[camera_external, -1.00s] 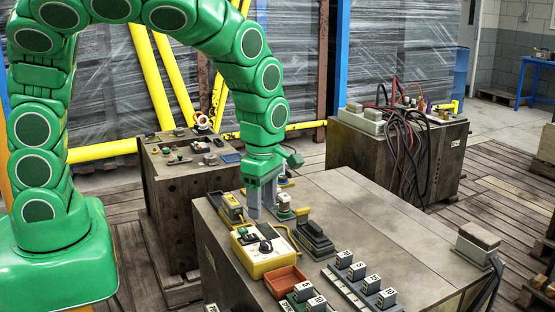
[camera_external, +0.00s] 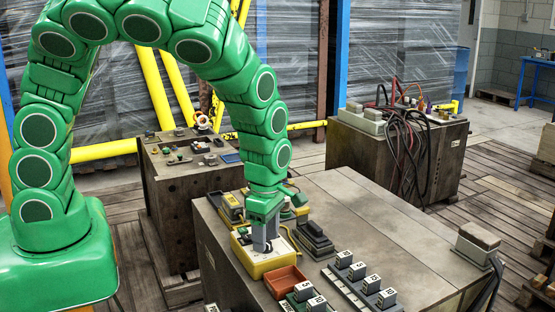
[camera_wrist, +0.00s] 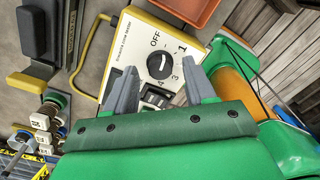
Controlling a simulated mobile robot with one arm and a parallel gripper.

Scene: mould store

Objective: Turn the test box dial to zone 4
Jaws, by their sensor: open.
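The test box (camera_external: 262,267) is a yellow case with a pale top face, standing near the left edge of the wooden crate top. In the wrist view its face (camera_wrist: 135,50) carries a round black dial (camera_wrist: 160,65) with the printed marks OFF, 1, 3 and 4 around it. The dial's white pointer line is small and seems to lie towards the OFF side; I cannot tell its exact setting. My gripper (camera_external: 266,246) points down over the box. In the wrist view its open fingers (camera_wrist: 159,68) stand on either side of the dial, apart from it. The external view hides the dial behind the fingers.
An orange tray (camera_external: 286,281) sits beside the box, with numbered blocks (camera_external: 372,281) to its right. The crate top's right half (camera_external: 380,225) is mostly clear.

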